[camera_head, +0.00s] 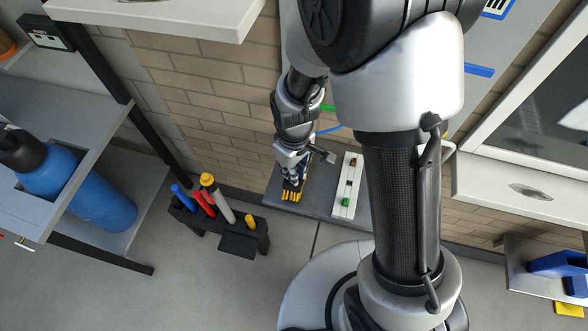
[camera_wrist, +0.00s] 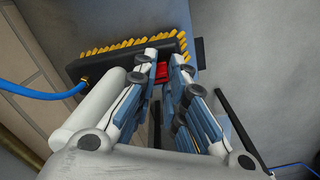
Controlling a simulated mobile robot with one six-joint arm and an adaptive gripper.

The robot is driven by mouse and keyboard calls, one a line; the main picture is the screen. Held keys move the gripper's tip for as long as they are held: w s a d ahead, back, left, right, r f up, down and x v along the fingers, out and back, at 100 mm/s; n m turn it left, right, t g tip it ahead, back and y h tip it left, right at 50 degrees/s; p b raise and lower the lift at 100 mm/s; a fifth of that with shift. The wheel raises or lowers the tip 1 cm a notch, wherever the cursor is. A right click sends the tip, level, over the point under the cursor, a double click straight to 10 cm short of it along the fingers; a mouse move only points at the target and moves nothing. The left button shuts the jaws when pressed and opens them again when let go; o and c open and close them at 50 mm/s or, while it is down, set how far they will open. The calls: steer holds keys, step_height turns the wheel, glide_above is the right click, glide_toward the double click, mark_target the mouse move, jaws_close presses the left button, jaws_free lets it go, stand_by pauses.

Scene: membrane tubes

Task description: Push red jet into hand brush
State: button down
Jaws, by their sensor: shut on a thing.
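The hand brush (camera_wrist: 130,55) is a dark block with a row of yellow bristles at the top of the wrist view. A blue hose joins its left end. In the head view its yellow bristles (camera_head: 291,195) show low by the wall, below my gripper (camera_head: 291,180). The red jet (camera_wrist: 162,70) shows as a small red piece between my fingertips (camera_wrist: 165,62) in the wrist view, right against the brush body. My gripper is shut on it. The fingers hide most of the jet, and I cannot tell how deep it sits in the brush.
A black rack (camera_head: 219,231) with blue, red, grey and yellow tools stands on the floor to the left. A white strip (camera_head: 346,187) with a green part lies right of the brush. A brick wall is close behind.

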steer(key=shift+r, duration=0.4)
steer(key=shift+s+t+b, duration=0.3)
stand_by(1.1)
steer(key=shift+f+b, duration=0.9)
steer(key=shift+f, duration=0.4)
stand_by(0.5)
steer(key=c, duration=1.6)
jaws_free()
steer(key=shift+o, duration=0.2)
steer(key=shift+a, duration=0.1)
steer(key=shift+r, duration=0.1)
step_height(320, 180, up, 12)
steer(key=shift+s, duration=0.3)
